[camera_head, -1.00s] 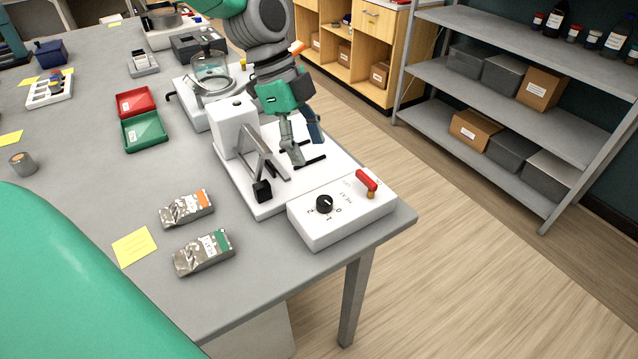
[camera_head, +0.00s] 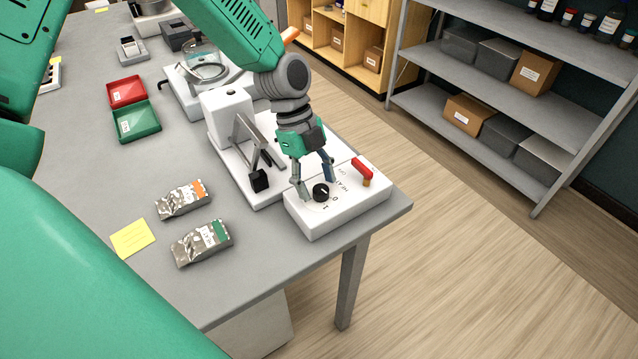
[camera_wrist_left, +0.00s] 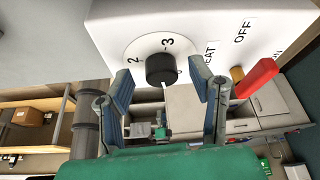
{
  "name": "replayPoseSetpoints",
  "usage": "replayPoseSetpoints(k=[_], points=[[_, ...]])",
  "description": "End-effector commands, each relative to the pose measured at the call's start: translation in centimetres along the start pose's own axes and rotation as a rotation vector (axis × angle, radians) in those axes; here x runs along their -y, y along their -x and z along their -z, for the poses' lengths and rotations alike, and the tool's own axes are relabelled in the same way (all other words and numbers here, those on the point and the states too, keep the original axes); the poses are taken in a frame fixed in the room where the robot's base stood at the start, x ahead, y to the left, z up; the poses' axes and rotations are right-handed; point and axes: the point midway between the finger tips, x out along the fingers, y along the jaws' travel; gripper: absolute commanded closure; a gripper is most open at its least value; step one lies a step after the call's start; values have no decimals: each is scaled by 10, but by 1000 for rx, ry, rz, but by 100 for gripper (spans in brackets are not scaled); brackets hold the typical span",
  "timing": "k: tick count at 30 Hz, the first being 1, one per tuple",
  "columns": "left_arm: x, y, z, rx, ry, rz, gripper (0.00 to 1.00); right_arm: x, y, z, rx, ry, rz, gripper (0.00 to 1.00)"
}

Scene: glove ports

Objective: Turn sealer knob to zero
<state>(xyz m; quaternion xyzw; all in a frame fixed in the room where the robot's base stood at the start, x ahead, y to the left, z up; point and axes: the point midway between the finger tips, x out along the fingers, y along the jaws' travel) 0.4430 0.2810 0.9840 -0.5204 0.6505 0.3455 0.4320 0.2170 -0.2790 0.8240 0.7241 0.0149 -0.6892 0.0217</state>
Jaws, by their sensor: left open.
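The black sealer knob (camera_head: 320,192) is on top of the white control box (camera_head: 345,205) at the table corner. In the left wrist view the knob (camera_wrist_left: 161,69) sits on a round dial with 2 and 3 showing; I cannot tell which number it points to. My left gripper (camera_head: 316,187) is open and reaches down over the box, one finger on each side of the knob. In the left wrist view the open fingers (camera_wrist_left: 162,86) frame the knob, with gaps on both sides. My right gripper is not in view.
A red lever (camera_head: 362,169) stands on the same box, right of the knob. The sealer's white body (camera_head: 225,115) and black-ended arm (camera_head: 259,181) are behind and left. Two foil pouches (camera_head: 183,199) (camera_head: 201,242) and a yellow note (camera_head: 133,238) lie on the table.

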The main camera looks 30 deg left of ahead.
Motion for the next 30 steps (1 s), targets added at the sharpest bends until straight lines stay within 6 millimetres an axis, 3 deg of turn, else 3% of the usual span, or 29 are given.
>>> replayPoseSetpoints(k=[12, 13, 17, 30], points=[[1, -11, 5, 6, -1, -1, 51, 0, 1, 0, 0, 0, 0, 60], [1, -11, 5, 5, -1, -1, 55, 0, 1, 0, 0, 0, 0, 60], [1, -11, 2, 2, -1, 0, 100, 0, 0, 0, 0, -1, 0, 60], [2, -9, -4, 4, 65, 31, 99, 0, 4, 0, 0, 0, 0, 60]])
